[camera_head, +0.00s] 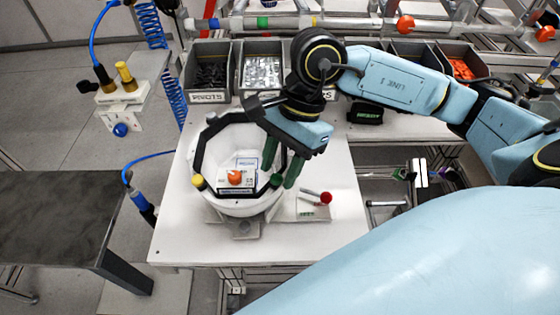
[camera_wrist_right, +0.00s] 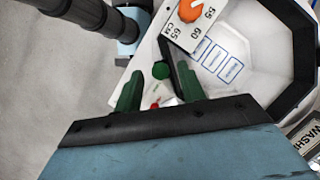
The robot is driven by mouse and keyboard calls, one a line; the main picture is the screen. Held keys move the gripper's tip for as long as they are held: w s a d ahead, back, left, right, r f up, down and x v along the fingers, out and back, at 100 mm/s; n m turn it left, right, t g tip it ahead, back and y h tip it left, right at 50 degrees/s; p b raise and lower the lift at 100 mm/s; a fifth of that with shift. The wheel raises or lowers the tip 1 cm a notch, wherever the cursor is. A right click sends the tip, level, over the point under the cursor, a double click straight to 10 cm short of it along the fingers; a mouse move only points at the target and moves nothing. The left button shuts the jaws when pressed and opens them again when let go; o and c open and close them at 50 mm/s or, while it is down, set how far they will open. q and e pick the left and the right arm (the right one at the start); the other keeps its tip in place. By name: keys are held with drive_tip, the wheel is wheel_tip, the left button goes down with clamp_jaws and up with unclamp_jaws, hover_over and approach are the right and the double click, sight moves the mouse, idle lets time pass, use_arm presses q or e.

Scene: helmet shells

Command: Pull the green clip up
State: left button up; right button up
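The white helmet shell (camera_head: 240,204) with a black rim stands on the white table. The green clip (camera_head: 276,181) is a small round green piece at the shell's right front edge, partly hidden by my gripper. The green clip shows more clearly in the right wrist view (camera_wrist_right: 161,70). My right gripper (camera_head: 279,176) comes down from above with dark green fingers. The fingers are apart, one on each side of the clip, and nothing is visibly held. I cannot tell whether a finger touches the clip. My left gripper is out of view.
A yellow clip (camera_head: 198,181) sits at the shell's left edge. A card with an orange knob (camera_head: 235,177) is at the shell's front. A red-capped tool (camera_head: 325,197) lies to the right. Bins, including a pivots bin (camera_head: 209,97), line the back. The table's front is clear.

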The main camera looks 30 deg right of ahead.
clamp_jaws()
idle(0.3)
drive_tip(key=shift+r+b, duration=0.5)
drive_tip(key=shift+b, duration=0.2)
drive_tip(key=shift+r, duration=0.1)
unclamp_jaws()
